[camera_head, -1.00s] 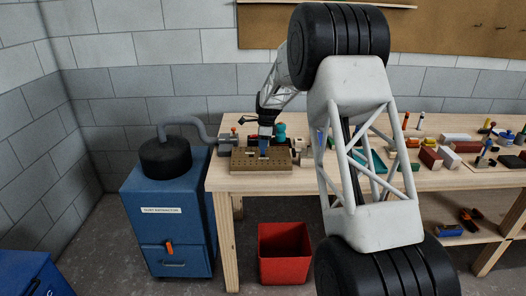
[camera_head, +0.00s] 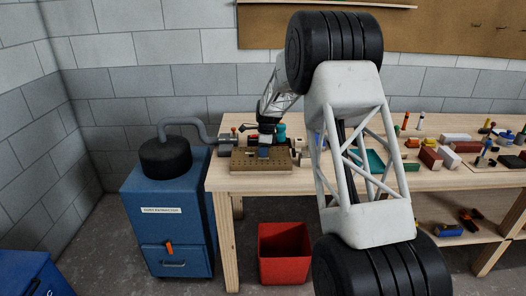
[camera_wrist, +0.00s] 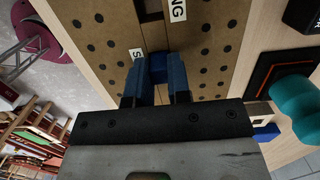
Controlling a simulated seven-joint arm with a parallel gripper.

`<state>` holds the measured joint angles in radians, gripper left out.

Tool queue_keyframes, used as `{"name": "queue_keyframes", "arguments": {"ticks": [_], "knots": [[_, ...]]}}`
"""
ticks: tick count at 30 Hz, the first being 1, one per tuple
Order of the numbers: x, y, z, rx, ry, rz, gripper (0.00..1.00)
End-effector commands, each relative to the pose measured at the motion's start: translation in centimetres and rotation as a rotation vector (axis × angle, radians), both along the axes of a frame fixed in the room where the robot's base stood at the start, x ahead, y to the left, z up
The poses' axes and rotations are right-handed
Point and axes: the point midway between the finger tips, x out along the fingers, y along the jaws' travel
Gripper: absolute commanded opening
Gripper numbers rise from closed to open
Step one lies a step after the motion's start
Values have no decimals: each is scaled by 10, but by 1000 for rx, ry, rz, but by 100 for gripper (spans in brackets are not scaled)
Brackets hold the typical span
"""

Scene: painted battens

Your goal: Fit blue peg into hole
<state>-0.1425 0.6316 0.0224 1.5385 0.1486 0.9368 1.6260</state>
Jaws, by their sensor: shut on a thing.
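The blue peg (camera_wrist: 158,69) is between the two blue fingers of my gripper (camera_wrist: 159,82) in the wrist view. My gripper is shut on it, and only a small part of the peg shows. The peg is over a dark slot in a brown board (camera_wrist: 104,42) with rows of round holes. Whether its lower end is inside a hole is hidden by the fingers. In the head view my gripper (camera_head: 264,150) is at the brown board (camera_head: 247,167), which lies near the bench's left front edge.
A teal rounded object (camera_wrist: 296,105) stands right of the board. White labels, one ending in "NG" (camera_wrist: 177,10), are on the board. Several blocks and pegs are on the bench's right side (camera_head: 455,150). A red bin (camera_head: 285,255) stands below on the floor.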

Motion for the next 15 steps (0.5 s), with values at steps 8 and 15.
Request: {"name": "queue_keyframes", "arguments": {"ticks": [8,15], "knots": [[0,0,-3,0,0,0,26],[0,0,-3,0,0,0,44]]}}
